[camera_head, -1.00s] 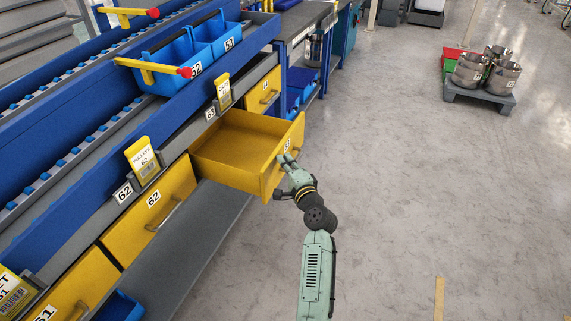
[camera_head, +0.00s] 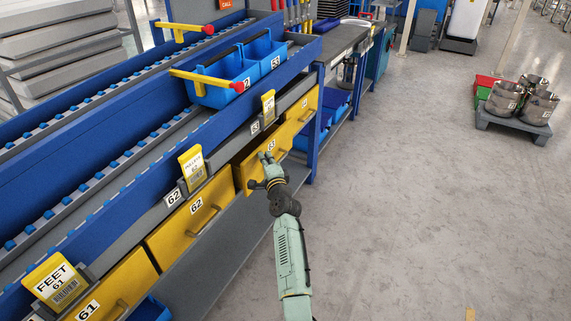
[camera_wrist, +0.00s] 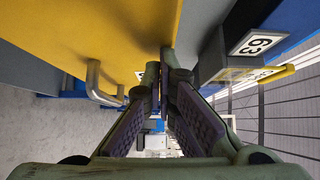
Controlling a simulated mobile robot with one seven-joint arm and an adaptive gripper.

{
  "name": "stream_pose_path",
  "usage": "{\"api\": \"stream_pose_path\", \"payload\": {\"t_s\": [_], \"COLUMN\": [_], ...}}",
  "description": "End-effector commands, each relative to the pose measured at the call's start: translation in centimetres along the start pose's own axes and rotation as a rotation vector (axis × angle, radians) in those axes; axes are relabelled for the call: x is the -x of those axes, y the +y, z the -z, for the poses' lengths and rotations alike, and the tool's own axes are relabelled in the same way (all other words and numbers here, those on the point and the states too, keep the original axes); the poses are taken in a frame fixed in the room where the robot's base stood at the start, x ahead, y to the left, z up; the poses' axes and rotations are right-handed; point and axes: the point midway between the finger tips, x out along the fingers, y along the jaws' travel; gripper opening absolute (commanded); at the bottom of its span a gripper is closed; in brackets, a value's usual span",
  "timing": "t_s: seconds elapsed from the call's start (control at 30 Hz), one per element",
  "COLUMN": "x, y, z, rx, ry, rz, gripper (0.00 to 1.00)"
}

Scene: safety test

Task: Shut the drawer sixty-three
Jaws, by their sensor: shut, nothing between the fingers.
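In the wrist view the yellow front (camera_wrist: 90,30) fills the upper left, with a metal handle (camera_wrist: 95,85) left of the fingers. The shut fingertips (camera_wrist: 163,75) are close to the front; I cannot tell whether they touch. The white 63 label (camera_wrist: 255,43) is on the rail at the upper right.
Drawer 62 (camera_head: 185,222) and drawer 61 (camera_head: 122,285) are on the near side, both looking shut. Blue bins (camera_head: 225,88) stand above. A grey pallet with metal pots (camera_head: 510,125) is at the far right. The floor (camera_head: 400,220) on the right is clear.

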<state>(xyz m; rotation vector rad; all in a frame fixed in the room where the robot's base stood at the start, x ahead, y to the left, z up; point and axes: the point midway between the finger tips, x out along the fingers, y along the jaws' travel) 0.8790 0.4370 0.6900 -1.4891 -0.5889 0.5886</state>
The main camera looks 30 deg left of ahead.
Motion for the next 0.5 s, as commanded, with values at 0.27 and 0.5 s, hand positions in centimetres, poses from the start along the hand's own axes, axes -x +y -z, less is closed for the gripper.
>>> {"api": "stream_pose_path", "payload": {"t_s": [0.27,0.5], "x": [-2.7,-3.1], "y": [0.0,0.1], "z": [-2.6,-3.1], "rx": [0.000,0.001], "ry": [0.000,-0.001], "rz": [0.000,-0.001], "gripper": [0.00,0.00]}}
